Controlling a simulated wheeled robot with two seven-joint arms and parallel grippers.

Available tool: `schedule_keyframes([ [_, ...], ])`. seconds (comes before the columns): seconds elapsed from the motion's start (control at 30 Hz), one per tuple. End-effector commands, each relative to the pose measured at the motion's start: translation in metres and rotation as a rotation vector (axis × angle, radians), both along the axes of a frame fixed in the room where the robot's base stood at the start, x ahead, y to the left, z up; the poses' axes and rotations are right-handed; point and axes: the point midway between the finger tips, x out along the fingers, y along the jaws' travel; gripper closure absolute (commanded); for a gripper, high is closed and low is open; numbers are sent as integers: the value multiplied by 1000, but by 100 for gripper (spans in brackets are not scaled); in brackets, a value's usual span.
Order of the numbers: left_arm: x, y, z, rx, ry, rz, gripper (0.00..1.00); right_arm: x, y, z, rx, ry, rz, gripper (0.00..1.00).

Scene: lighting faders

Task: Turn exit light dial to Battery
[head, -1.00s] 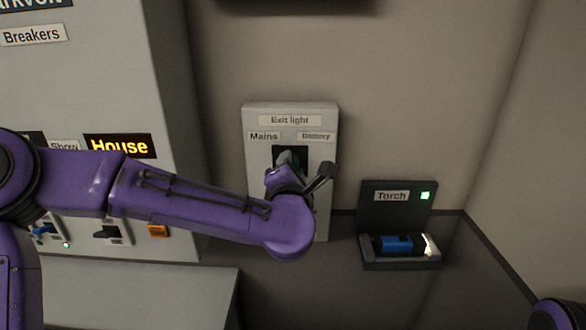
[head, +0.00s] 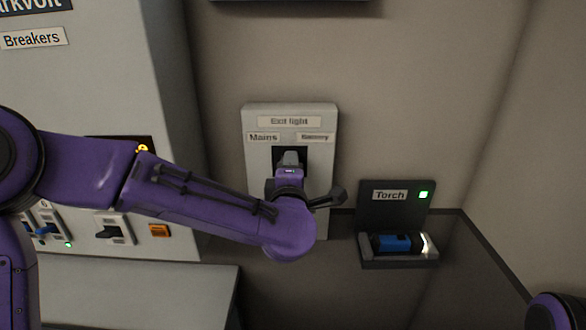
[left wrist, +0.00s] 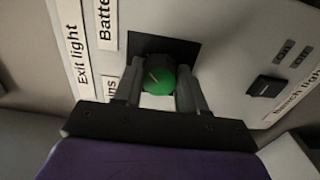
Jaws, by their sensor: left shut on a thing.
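The exit light panel (head: 258,179) is a pale box on the wall, with a Mains label (head: 263,138) at upper left and a Battery label (head: 315,137) at upper right. My left gripper (head: 290,158) is in front of its dark recess and hides the dial in the head view. In the left wrist view, the dial (left wrist: 165,78) is dark with a green face, between the two fingers of my left gripper (left wrist: 160,88), which is shut on it. A short pale mark on the dial points up-left in that view, towards the Battery label (left wrist: 107,22).
A torch (head: 397,243) lies in a dark holder (head: 398,264) to the right of the panel. A grey breaker cabinet (head: 120,90) with switches stands at left. A black switch (left wrist: 266,86) sits on the panel's lower part. Part of my right arm shows at bottom right.

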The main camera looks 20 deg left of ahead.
Motion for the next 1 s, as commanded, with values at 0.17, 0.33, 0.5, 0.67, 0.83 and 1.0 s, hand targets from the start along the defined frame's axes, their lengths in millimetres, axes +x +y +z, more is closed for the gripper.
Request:
schedule_keyframes([
  [0.17, 0, 0, 2, 8, -2, 0, 90, 0, 0, 0, 0, 0, 0, 57],
  [0.33, 1, 0, 2, 8, -2, 0, 90, 0, 0, 0, 0, 0, 0, 57],
  [0.5, 0, 0, 2, 7, -2, 0, 34, 0, 0, 0, 0, 0, 0, 57],
  [0.67, 0, 0, 1, 6, 0, 0, 34, 0, 0, 0, 0, 0, 0, 57],
  [0.83, -4, -1, 0, 5, -1, 0, 34, 0, 0, -3, 0, 0, 0, 57],
  [1.0, -35, -11, -3, 5, -4, -3, 34, 0, 0, -20, 0, 0, 0, 57],
])
